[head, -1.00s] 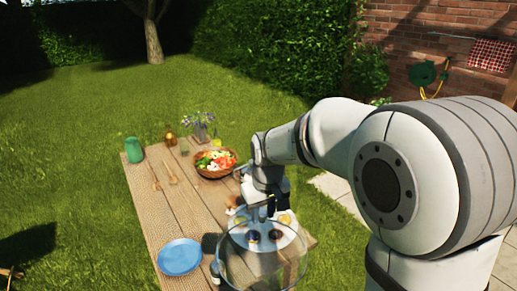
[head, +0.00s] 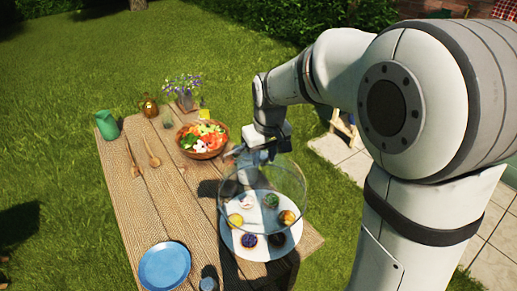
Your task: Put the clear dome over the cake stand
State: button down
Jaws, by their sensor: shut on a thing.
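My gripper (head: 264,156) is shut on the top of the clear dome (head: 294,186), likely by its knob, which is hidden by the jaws. The dome hangs open side down and looks roughly upright. The white cake stand (head: 262,254) is on the wooden table, with several small cakes in a ring on it. In the picture the dome overlaps the stand's back part, and some cakes show through the glass. The stand's front edge and the two dark front cakes (head: 249,240) lie below the dome's rim. I cannot tell the height of the gap.
The wooden table (head: 150,205) holds a blue plate (head: 164,267) at front left and a salad bowl (head: 203,140) behind the dome. A green jug (head: 107,125), wooden spoons (head: 151,152) and a flower vase (head: 186,99) stand or lie farther back. A small dark cup is front centre.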

aim_at(265, 171)
jog(key=shift+s+a+f, duration=0.1)
jog(key=shift+a+f, duration=0.05)
jog(key=shift+f, duration=0.1)
jog(key=shift+s+f+b, duration=0.1)
jog(key=shift+f+b, duration=1.25)
jog(key=shift+f, duration=0.2)
notch_tip(265, 171, down, 9)
jog(key=b, duration=0.6)
jog(key=shift+r+b, duration=0.2)
jog(key=shift+b, duration=0.15)
jog(key=shift+f+b, duration=0.4)
jog(key=shift+f, duration=0.05)
jog(key=c, duration=1)
grip_release()
jog(key=shift+s, duration=0.1)
jog(key=shift+o, duration=0.2)
jog(key=r, duration=0.5)
jog(key=s+r, duration=0.1)
jog(key=r, duration=0.1)
jog(key=shift+d+r, duration=0.2)
jog(key=shift+r, duration=0.2)
